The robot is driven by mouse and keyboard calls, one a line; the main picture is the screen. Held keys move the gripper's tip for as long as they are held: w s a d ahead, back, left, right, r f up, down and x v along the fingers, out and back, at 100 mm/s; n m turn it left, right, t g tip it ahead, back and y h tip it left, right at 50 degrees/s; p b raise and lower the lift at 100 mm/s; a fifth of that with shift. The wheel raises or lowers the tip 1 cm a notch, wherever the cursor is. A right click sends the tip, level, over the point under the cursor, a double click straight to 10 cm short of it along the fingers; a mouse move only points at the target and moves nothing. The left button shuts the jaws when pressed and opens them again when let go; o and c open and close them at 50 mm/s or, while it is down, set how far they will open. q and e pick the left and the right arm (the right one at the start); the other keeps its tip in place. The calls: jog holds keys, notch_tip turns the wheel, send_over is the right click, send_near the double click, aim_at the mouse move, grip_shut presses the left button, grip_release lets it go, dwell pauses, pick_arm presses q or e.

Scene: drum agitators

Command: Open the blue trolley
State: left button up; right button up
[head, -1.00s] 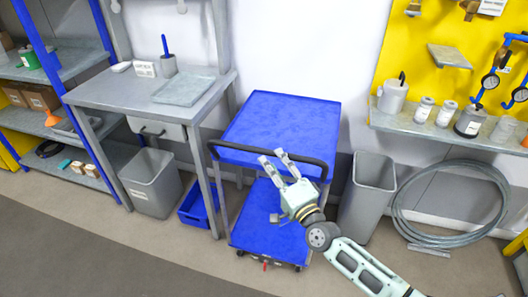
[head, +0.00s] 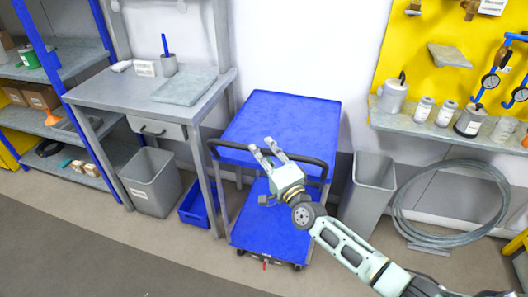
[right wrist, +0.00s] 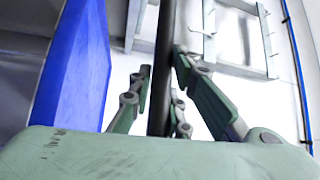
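The blue trolley (head: 285,118) stands against the wall in the middle of the head view, with a blue upper deck, a blue lower deck and small wheels. Its black handle (head: 228,148) runs along the near edge of the upper deck. My right gripper (head: 262,146) is at the middle of this handle with its fingers apart. In the right wrist view the black handle bar (right wrist: 165,70) passes between the open fingers, and the trolley's blue deck (right wrist: 78,70) is at the left. Whether a finger touches the bar I cannot tell. My left gripper is not in view.
A grey table (head: 125,92) with a blue crate (head: 195,208) and a grey bin (head: 150,182) below stands left of the trolley. Another grey bin (head: 366,195) and a coiled hose (head: 400,205) are at the right. The floor in front is clear.

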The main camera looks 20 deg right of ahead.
grip_shut()
jog(key=s+a+p, duration=0.3)
jog(key=s+a, duration=0.6)
jog(key=s, duration=0.5)
jog(key=s+a+p, duration=0.4)
jog(key=s+a, duration=0.6)
jog(key=s, duration=0.4)
jog(key=shift+s, duration=0.25)
jog(key=shift+f, duration=0.1)
jog(key=o, duration=0.6)
grip_release()
